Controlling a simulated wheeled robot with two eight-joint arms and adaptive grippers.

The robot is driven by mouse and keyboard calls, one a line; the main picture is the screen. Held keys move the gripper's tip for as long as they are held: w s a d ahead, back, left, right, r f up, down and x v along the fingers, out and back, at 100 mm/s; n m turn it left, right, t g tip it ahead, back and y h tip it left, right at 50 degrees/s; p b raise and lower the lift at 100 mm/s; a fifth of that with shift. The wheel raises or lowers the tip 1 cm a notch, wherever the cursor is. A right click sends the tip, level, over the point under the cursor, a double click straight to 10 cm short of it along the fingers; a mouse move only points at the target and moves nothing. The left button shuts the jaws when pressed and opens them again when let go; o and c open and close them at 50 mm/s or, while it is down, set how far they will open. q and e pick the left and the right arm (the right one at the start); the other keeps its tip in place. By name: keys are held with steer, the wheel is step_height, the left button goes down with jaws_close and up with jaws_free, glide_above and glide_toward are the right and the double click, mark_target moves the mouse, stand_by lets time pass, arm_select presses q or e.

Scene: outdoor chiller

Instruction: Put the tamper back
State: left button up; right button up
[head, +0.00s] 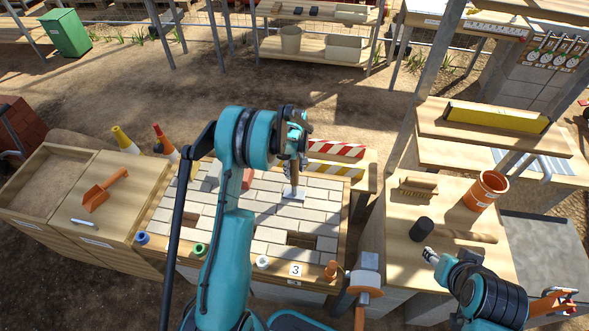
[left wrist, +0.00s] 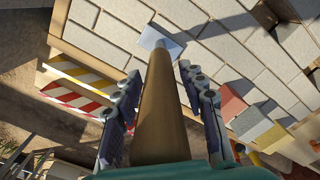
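The tamper (head: 293,190) has a wooden handle and a flat light metal plate. It stands close to upright over the pale brick paving (head: 265,215); whether the plate touches the bricks I cannot tell. The plate (left wrist: 158,40) shows beyond the fingertips. In the head view my left gripper (head: 294,150) is above the paving. My right arm is at the lower right, and its finger state is unclear.
Striped barriers (head: 335,149) edge the paving's far side. The paving has a dark gap (head: 300,240).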

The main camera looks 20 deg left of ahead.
arm_select(q)
steer(key=shift+r, duration=0.15)
steer(key=shift+r, duration=0.35)
step_height(320, 180, up, 12)
steer(key=p, duration=0.3)
steer(key=shift+f, duration=0.25)
steer(key=s+d+r+m+t, duration=0.3)
steer(key=s+d+r+m, duration=0.3)
steer(key=s+r, duration=0.6)
steer(key=s+d+r+m+t, duration=0.1)
steer(key=s+d+m+t, duration=0.1)
steer(key=s, duration=0.5)
steer(key=s+d+r+m+t, duration=0.1)
steer(key=s+d+m+t, duration=0.1)
steer(key=s, duration=0.5)
steer(key=shift+d+r+m, duration=0.35)
steer(key=shift+d+m, duration=0.55)
steer(key=shift+m, duration=0.1)
